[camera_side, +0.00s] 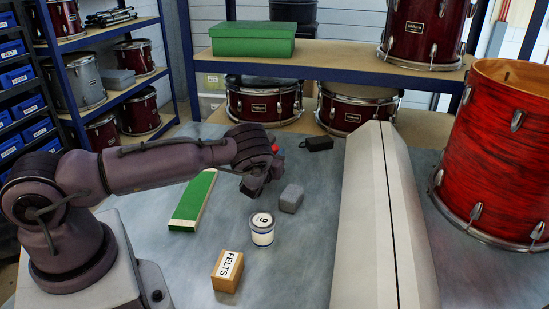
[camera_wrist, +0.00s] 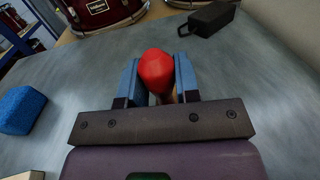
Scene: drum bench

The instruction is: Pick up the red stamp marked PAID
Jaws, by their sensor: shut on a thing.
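My gripper (camera_wrist: 159,82) is shut on the red stamp (camera_wrist: 156,70), whose rounded red top sits between the two blue fingers in the wrist view. A small pale part shows below the red. In the side view, only a small red bit of the stamp (camera_side: 275,148) shows beside my gripper (camera_side: 268,166); the rest is hidden. No PAID mark is readable. I cannot tell whether the stamp touches the bench.
A black box (camera_side: 319,143) lies beyond to the right. A grey block (camera_side: 291,198), a white tub (camera_side: 262,231), a FELTS box (camera_side: 227,270) and a green-and-white strip (camera_side: 194,200) lie nearby. A long pale case (camera_side: 380,225) stands right. A blue block (camera_wrist: 22,110) lies left.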

